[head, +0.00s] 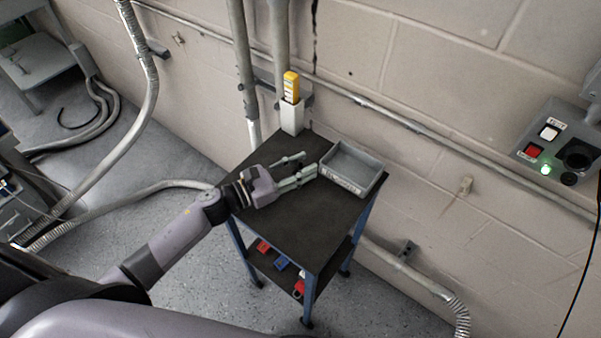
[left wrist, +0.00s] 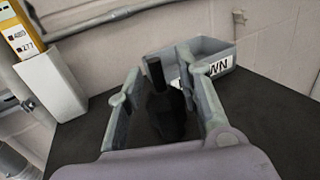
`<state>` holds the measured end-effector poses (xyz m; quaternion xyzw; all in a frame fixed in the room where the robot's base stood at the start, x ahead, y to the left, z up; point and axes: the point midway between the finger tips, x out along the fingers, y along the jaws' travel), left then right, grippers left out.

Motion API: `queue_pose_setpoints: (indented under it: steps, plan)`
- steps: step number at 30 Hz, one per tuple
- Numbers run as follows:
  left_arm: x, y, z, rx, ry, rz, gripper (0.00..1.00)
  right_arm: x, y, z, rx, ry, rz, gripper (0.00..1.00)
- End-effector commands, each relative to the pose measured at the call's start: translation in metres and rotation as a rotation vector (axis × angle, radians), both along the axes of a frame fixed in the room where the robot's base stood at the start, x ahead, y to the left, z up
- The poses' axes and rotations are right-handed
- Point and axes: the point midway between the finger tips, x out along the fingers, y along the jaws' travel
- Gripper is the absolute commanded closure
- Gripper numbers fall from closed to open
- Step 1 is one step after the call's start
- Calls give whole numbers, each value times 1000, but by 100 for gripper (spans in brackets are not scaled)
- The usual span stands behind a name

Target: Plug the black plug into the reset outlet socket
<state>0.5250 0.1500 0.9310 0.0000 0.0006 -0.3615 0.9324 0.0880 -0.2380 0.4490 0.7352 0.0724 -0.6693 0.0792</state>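The black plug (left wrist: 168,112) shows in the left wrist view between the fingers of my left gripper (left wrist: 157,70), with its narrow end toward the grey bin. I see gaps on both sides of it, so the fingers look open around it and not closed on it. In the head view my left gripper (head: 309,162) is low over the black cart top, its fingers apart beside the bin; the plug cannot be made out there. A grey wall panel at the right has a dark round socket (head: 578,158) beside a lit green lamp (head: 546,169). My right gripper is not in view.
A grey bin (head: 345,184) with a label stands on the cart top (head: 315,226). A white holder (head: 292,118) with a yellow device (head: 291,86) is at the back corner. Conduits run along the wall. Red and blue items lie on the lower shelf. The cart top's front is clear.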

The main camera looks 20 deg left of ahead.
Motion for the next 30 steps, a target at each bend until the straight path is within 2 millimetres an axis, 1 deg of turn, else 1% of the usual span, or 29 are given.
queue_pose_setpoints:
  steps: [1, 2, 13, 25, 28, 30]
  plan:
    - [0, 0, 0, 0, 0, 0, 73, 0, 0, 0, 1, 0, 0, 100]
    - [0, 0, 0, 0, 0, 0, 75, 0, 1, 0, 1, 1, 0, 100]
    - [0, 0, -1, 1, 1, 1, 100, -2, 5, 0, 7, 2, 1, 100]
    - [0, 1, 1, 1, 0, 2, 100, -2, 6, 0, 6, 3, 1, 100]
    - [0, 1, 6, 3, -1, 0, 100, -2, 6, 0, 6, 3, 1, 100]
    - [0, 1, 13, 4, -3, -1, 100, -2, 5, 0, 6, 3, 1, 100]
